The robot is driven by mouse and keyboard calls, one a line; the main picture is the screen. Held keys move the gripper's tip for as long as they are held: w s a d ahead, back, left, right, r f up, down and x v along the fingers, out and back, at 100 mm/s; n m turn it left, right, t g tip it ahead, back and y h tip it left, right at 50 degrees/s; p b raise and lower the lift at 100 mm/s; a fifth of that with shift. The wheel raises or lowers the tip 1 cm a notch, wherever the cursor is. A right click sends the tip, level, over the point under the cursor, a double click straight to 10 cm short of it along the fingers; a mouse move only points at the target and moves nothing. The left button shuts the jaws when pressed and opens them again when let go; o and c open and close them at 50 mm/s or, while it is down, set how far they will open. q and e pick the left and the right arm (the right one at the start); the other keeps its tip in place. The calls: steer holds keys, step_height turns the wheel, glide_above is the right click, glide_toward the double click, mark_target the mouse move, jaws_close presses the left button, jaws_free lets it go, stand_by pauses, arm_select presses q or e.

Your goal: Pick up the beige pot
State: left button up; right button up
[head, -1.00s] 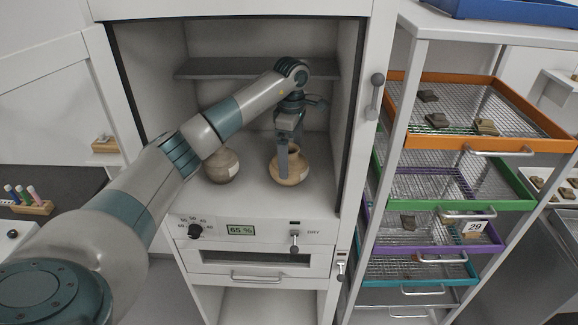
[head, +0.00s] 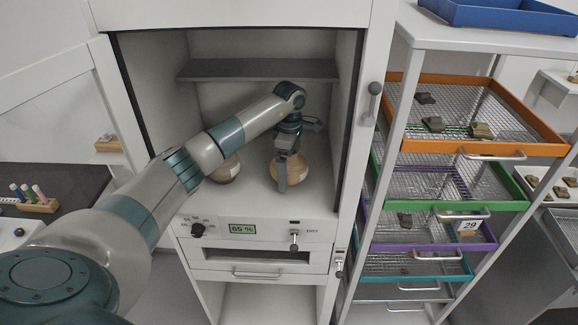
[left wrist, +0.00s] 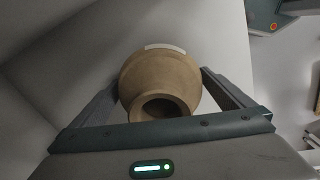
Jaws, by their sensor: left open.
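The beige pot (head: 298,172) stands on the floor of the open cabinet, right of centre, partly hidden behind my left gripper (head: 282,178) in the head view. In the left wrist view the pot (left wrist: 160,80) lies between the two open fingers of the left gripper (left wrist: 160,88), mouth toward the camera, with a pale label on its side. The fingers are on either side of it; I cannot tell whether either touches it. A second, browner pot (head: 226,170) stands to the left, partly hidden by my left arm. My right gripper is not in view.
The cabinet has a grey shelf (head: 258,69) above and side walls close around my arm. Its front panel has a dial and a humidity display (head: 242,229). A rack of coloured mesh trays (head: 470,150) holding sherds stands at the right.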

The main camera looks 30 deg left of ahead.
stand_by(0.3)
arm_select(q)
steer(key=c, duration=1.1)
steer(key=shift+r, duration=0.1)
steer(key=shift+a+r+b, duration=0.1)
steer(key=shift+r+b, duration=0.35)
steer(key=shift+r, duration=0.1)
step_height(320, 180, up, 7)
steer(key=b, duration=0.3)
steer(key=shift+r, duration=0.1)
steer(key=shift+r+b, duration=0.35)
steer(key=shift+r, duration=0.45)
